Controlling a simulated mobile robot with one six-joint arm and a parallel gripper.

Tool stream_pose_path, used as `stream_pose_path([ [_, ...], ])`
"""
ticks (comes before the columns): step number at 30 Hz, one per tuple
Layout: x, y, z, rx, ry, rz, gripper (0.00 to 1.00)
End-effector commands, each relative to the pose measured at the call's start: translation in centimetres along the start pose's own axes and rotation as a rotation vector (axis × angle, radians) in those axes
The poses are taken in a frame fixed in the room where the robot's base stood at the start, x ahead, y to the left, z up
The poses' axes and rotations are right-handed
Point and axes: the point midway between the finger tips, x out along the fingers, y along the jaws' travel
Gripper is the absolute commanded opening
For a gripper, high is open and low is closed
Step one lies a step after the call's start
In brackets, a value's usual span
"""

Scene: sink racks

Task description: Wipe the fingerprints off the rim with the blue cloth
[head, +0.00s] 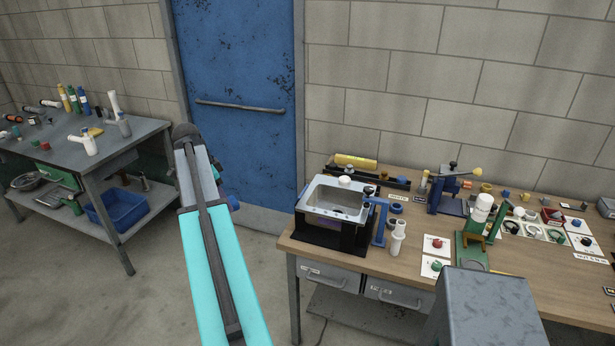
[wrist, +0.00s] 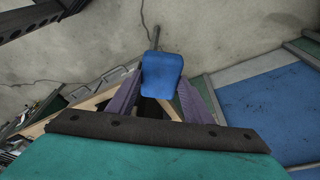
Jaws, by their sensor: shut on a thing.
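The steel sink (head: 333,213) stands on a black stand at the left end of the wooden bench in the head view. Its pale rim (head: 308,193) faces up around the open basin. Fingerprints are too small to make out. My gripper (wrist: 162,88) is shut on the blue cloth (wrist: 162,68), a flat rounded blue piece between its two purple fingers in the wrist view. In the head view my arm hides most of the gripper; a small blue bit shows at its right side, in front of the blue door, apart from the sink.
Blue bracket (head: 380,224) and white bottle (head: 397,238) stand right of the sink. A yellow cylinder (head: 356,161) lies behind it. The wooden bench (head: 420,215) carries several more fixtures to the right. A grey table (head: 35,155) stands left. Open floor lies between table and bench.

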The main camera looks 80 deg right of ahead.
Motion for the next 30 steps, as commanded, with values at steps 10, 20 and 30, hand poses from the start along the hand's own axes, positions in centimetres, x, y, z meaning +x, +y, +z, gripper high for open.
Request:
stream_pose_path([
  [10, 1.8, 2.1, -11.9, 0.383, 0.000, 0.108, 0.28],
  [20, 3.5, 5.8, -22.0, 0.726, 0.000, 0.202, 0.28],
  [30, 4.4, 8.2, -26.4, 0.892, 0.000, 0.248, 0.28],
])
